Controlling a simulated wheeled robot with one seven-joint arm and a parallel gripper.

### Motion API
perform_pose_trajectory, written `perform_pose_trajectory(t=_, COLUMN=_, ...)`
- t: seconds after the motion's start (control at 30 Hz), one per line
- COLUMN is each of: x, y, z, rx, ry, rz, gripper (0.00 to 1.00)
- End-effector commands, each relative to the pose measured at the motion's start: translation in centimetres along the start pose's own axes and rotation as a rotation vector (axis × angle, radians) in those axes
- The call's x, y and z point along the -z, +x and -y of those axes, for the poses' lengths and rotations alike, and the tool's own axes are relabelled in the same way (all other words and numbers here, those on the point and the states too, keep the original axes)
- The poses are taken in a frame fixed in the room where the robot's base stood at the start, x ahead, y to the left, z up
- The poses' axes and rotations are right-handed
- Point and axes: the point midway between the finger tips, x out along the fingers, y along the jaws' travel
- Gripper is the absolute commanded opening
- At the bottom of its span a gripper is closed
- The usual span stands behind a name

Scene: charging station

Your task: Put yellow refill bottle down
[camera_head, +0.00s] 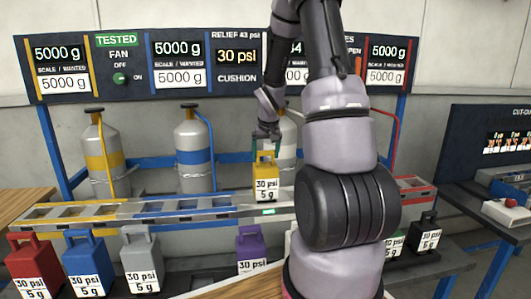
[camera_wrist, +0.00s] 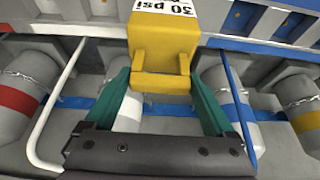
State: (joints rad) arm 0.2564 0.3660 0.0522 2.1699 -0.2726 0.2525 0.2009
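The yellow refill bottle (camera_head: 265,170) is upright at the long rail (camera_head: 213,207), in front of the rear cylinders. Its front label reads 30 psi and 5 g. My gripper (camera_head: 268,145) points down over it, with green fingers at both sides of its handle. In the wrist view the bottle (camera_wrist: 163,42) is between the fingertips of my gripper (camera_wrist: 160,78), which look closed against the handle's sides. The bottle's base looks level with the rail, but I cannot tell whether it rests there. A small green light (camera_head: 268,211) shows just below it.
Red (camera_head: 33,262), blue (camera_head: 85,262), grey (camera_head: 140,258) and purple (camera_head: 251,246) bottles stand on the lower front shelf. Grey cylinders with yellow (camera_head: 103,155) and blue (camera_head: 194,156) bands stand behind the rail. My arm hides the rail's right-middle part.

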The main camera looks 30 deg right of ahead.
Motion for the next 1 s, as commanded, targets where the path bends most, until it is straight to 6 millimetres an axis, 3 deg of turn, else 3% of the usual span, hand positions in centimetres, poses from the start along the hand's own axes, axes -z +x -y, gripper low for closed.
perform_pose_trajectory(t=0.37, x=0.2, y=-0.9, z=0.0, rx=0.0, ry=0.001, rz=-0.002, gripper=1.0)
perform_pose_trajectory(t=0.8, x=0.2, y=-9.6, z=0.0, rx=0.0, ry=0.001, rz=-0.004, gripper=1.0)
perform_pose_trajectory(t=1.0, x=0.1, y=-11.9, z=0.0, rx=0.0, ry=0.0, rz=-0.002, gripper=1.0)
